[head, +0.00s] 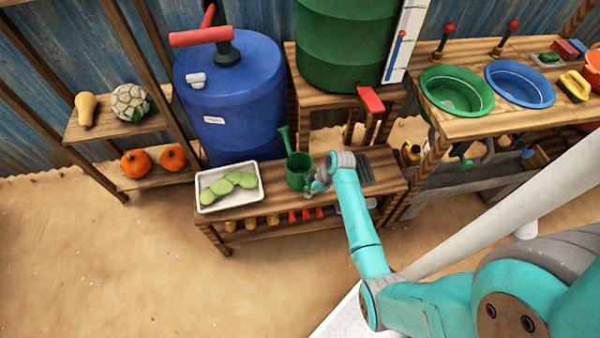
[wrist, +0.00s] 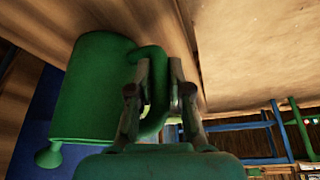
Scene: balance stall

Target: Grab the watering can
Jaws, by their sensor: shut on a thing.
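The green watering can (head: 298,171) is upright at the low wooden bench, with its spout (head: 285,140) pointing up and left. I cannot tell whether its base touches the bench top. My gripper (head: 318,181) is at the can's right side. In the wrist view the can (wrist: 92,92) fills the left, and its curved handle (wrist: 154,112) passes between the two fingers of my gripper (wrist: 160,68). The fingers are shut on the handle. Part of the handle is hidden by the fingers.
A white tray of green pads (head: 232,204) is left of the can on the bench (head: 262,204). A blue barrel (head: 235,105) and green tank (head: 343,45) stand behind. A red-handled tap (head: 370,100) is above right. Open sandy ground (head: 150,270) lies in front.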

